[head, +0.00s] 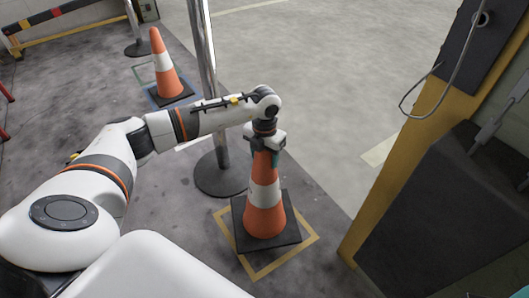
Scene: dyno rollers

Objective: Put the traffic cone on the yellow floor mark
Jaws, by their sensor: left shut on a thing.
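An orange and white traffic cone (264,205) with a black square base stands upright in the head view, a little right of the middle. My left gripper (265,147) is shut on the top of this cone from above. The base hides part of the mark's outline. I cannot tell whether the base touches the floor. My right gripper is not in view.
A second orange cone (164,70) stands at the back left on a blue floor mark (153,98). A metal post with a round dark base (222,178) stands just behind the held cone. A yellow pillar (405,165) and a dark slanted panel (440,215) close off the right.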

